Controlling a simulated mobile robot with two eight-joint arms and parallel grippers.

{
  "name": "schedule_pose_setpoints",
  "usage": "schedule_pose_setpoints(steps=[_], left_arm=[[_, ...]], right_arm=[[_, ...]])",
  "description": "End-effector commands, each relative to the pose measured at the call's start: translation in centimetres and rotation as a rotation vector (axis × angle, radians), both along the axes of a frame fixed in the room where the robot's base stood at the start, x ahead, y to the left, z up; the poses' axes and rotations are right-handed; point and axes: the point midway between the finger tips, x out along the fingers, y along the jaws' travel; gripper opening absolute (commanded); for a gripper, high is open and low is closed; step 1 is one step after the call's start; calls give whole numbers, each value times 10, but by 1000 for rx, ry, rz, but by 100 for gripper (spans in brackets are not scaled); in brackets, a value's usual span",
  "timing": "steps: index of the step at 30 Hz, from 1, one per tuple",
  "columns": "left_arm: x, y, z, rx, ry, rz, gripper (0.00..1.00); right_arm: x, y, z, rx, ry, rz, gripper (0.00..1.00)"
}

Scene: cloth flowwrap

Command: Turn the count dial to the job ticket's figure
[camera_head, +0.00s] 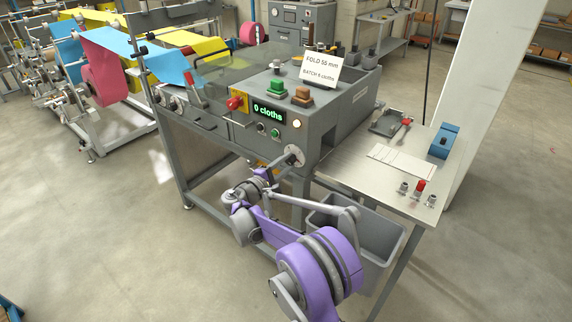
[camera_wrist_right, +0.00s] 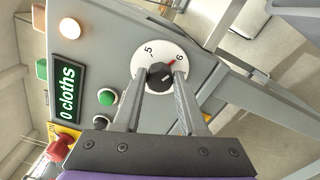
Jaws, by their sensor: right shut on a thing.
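The count dial (camera_head: 294,156) is a white disc on the machine's front right corner. In the right wrist view its dark knob (camera_wrist_right: 160,75) sits at the middle of the white dial face (camera_wrist_right: 147,54), with a red mark at the upper right near one printed figure. My right gripper (camera_wrist_right: 161,84) is shut on the knob, one finger on each side. The job ticket (camera_head: 320,68) is a white card on the machine top reading "FOLD 55 mm" and a batch figure too small to read surely. The green display (camera_head: 268,113) reads "0 cloths". My left gripper is not in view.
A red knob (camera_head: 237,103) and green and orange buttons (camera_head: 302,95) are on the machine. A steel side table (camera_head: 400,190) at the right holds a paper sheet, a blue box (camera_head: 444,142) and small parts. A grey bin (camera_head: 370,240) stands below.

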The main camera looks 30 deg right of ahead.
Motion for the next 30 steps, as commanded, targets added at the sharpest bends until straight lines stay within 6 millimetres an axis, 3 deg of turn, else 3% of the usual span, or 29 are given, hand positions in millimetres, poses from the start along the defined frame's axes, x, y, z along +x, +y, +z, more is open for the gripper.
schedule_pose_setpoints(steps=[21,22,27,30], left_arm=[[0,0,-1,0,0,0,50],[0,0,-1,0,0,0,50],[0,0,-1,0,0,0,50],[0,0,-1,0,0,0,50]], right_arm=[[0,0,-1,32,-74,0,0],[0,0,-1,32,-74,0,43],[0,0,-1,31,-74,0,71],[0,0,-1,31,-74,0,71]])
